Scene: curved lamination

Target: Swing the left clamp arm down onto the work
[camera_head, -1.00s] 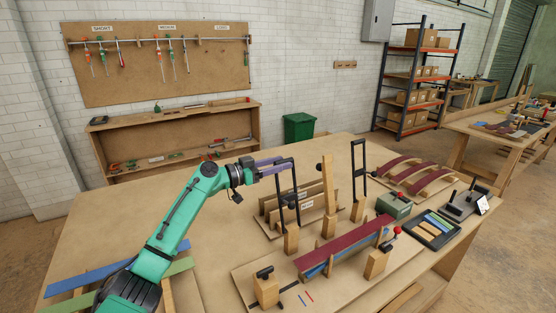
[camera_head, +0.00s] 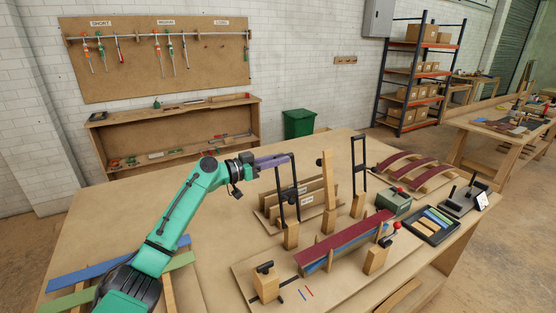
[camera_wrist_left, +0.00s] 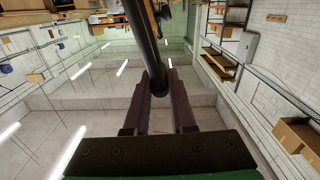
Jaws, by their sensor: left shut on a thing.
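The left clamp arm (camera_head: 297,190) is a black frame standing nearly upright on a wooden block (camera_head: 291,235), behind the left end of the work. My left gripper (camera_head: 279,160), with purple fingers, is shut on its top end. In the left wrist view a dark bar (camera_wrist_left: 147,45) of the clamp arm lies between the fingers (camera_wrist_left: 159,95). The work (camera_head: 340,240) is a stack of maroon and blue strips on the base board. The right clamp arm (camera_head: 365,165) stands upright, apart from my gripper. My right gripper is not in view.
A tall wooden post (camera_head: 328,180) stands between the clamp arms. A green box (camera_head: 397,203) and a dark tray (camera_head: 432,226) lie to the right.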

